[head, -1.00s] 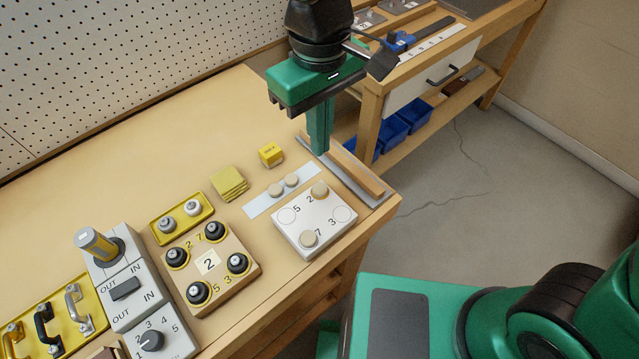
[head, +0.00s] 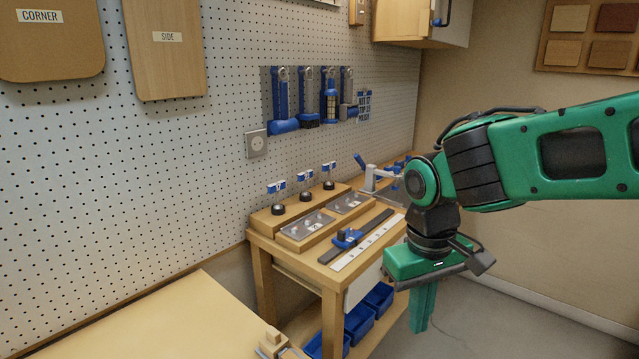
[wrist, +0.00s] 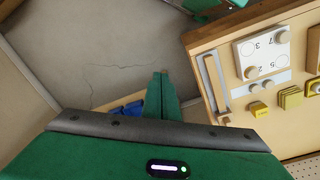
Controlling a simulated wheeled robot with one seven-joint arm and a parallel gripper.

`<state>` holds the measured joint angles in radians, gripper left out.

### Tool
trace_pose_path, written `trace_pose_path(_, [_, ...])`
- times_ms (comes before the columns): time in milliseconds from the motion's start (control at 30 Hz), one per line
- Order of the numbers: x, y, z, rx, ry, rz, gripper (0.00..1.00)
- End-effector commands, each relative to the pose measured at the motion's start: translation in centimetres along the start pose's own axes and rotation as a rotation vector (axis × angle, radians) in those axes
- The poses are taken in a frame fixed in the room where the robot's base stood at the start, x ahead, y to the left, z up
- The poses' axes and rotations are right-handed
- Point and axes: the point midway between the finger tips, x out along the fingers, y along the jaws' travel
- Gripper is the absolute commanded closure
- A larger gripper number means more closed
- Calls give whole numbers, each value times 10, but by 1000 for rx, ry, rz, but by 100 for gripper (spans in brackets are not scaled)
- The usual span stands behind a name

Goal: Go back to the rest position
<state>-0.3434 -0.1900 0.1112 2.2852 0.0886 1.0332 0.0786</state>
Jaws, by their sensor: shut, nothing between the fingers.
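My gripper (head: 422,308) is green with its fingers together and pointing down. In the head view it hangs at the right, in front of the far bench and over the floor. In the wrist view the closed fingers (wrist: 162,88) show above the grey floor, with nothing between them. The near bench top (wrist: 222,62) lies to their right in that view, apart from them.
The far bench carries a wooden block with black knobs (head: 278,209), a ruler strip (head: 369,242) and a blue slider (head: 347,239). Blue bins (head: 358,322) sit beneath. Blue tools (head: 283,100) hang on the pegboard (head: 225,95). A cabinet (head: 420,22) hangs above. Grey floor (wrist: 105,45) is open.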

Motion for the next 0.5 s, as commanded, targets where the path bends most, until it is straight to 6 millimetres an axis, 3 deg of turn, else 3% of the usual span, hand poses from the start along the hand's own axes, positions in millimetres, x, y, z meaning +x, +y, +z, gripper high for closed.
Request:
trace_pose_path(33, [1,27,11,76,-1,2,100])
trace_pose_path(200, [8,99,56,302,-15,0,100])
trace_pose_path(400, [18,156,123,563,-28,-19,100])
trace_pose_path(500, [25,172,156,676,-34,-33,100])
